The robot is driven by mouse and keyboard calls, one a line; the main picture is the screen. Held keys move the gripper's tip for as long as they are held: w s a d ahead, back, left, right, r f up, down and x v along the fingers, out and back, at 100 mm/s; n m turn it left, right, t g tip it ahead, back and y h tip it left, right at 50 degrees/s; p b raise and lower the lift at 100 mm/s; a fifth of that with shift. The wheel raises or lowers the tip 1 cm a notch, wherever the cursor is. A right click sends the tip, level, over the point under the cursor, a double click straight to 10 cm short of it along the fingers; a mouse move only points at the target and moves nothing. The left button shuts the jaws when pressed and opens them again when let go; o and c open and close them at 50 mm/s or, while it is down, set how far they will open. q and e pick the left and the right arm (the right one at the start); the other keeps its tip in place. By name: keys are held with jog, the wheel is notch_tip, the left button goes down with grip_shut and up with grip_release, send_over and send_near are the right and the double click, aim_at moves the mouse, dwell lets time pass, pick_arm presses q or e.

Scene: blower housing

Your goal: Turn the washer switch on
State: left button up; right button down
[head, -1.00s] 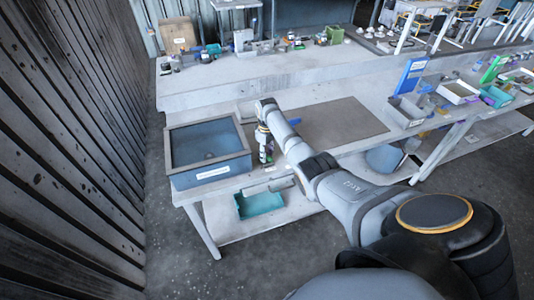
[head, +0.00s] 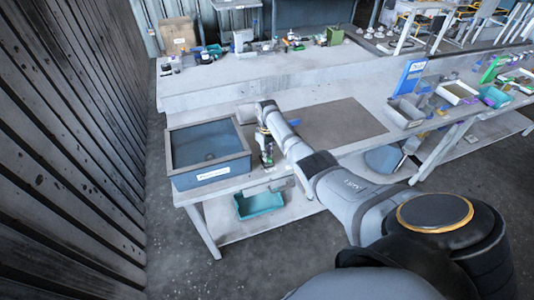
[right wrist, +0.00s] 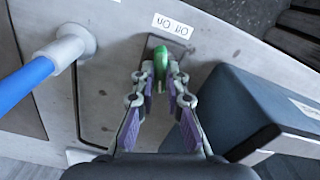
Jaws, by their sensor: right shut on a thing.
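A green switch lever (right wrist: 160,62) stands on a dark plate in the table top in the right wrist view. A white label (right wrist: 171,25) with ON and OFF lettering, upside down in this view, lies just beyond it. My right gripper (right wrist: 161,78) is shut on the lever, with its fingertips on both sides. In the head view my right gripper (head: 267,158) points down at the table's front edge, just right of the washer basin (head: 182,185), and the switch is hidden there. My left gripper is not in view.
The basin's dark blue side (right wrist: 235,110) stands close to the right of my gripper in the wrist view. A blue handle or hose with a white end (right wrist: 68,48) lies to the left. A teal bin (head: 258,203) sits on the lower shelf. A grey mat (head: 340,122) lies right of my arm.

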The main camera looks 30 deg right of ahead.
jog(key=m+p, duration=0.1)
jog(key=m, duration=0.3)
jog(key=shift+d+m+p, duration=0.1)
jog(key=shift+m+p, duration=0.65)
jog(key=shift+m, duration=2.05)
jog(key=c, duration=1.4)
grip_release()
notch_tip(320, 180, up, 12)
